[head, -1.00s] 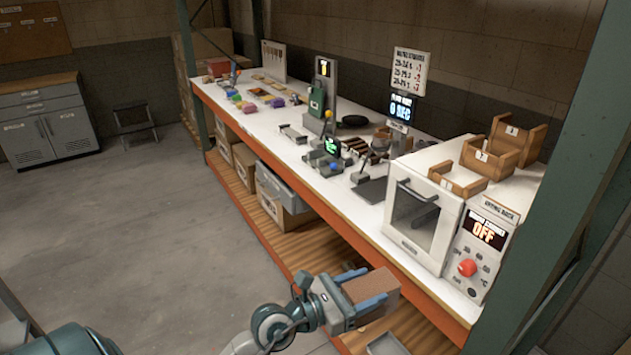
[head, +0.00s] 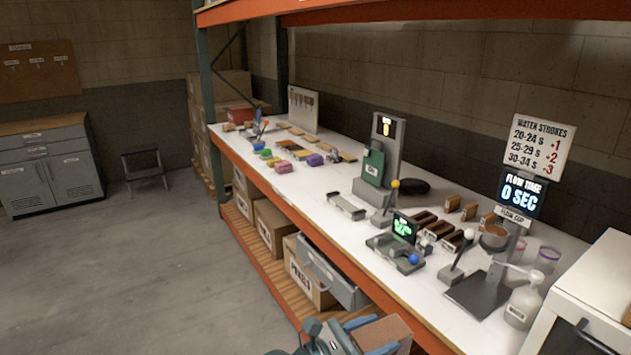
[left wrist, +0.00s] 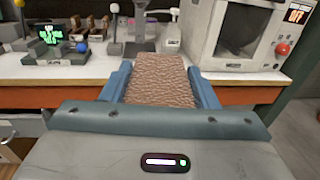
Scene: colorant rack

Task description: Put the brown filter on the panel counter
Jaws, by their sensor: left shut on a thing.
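My left gripper (head: 380,335) is at the bottom of the head view, in front of the long bench's front edge. Its blue fingers are shut on a brown block-shaped filter (head: 394,331). In the left wrist view the filter (left wrist: 161,80) has a rough, pleated-looking face and sits between the two fingers. A grey cabinet with a wooden counter top (head: 40,124) stands at the far left, below a brown wall panel (head: 38,68); no readable label shows whether this is the panel counter. My right gripper is out of view.
The long white bench (head: 345,255) carries several coloured blocks, a flow cup stand (head: 480,292) and a white oven (head: 590,300) at right. Boxes fill its lower shelf. A small step stool (head: 145,170) stands by the cabinet. Open floor (head: 140,270) lies at left.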

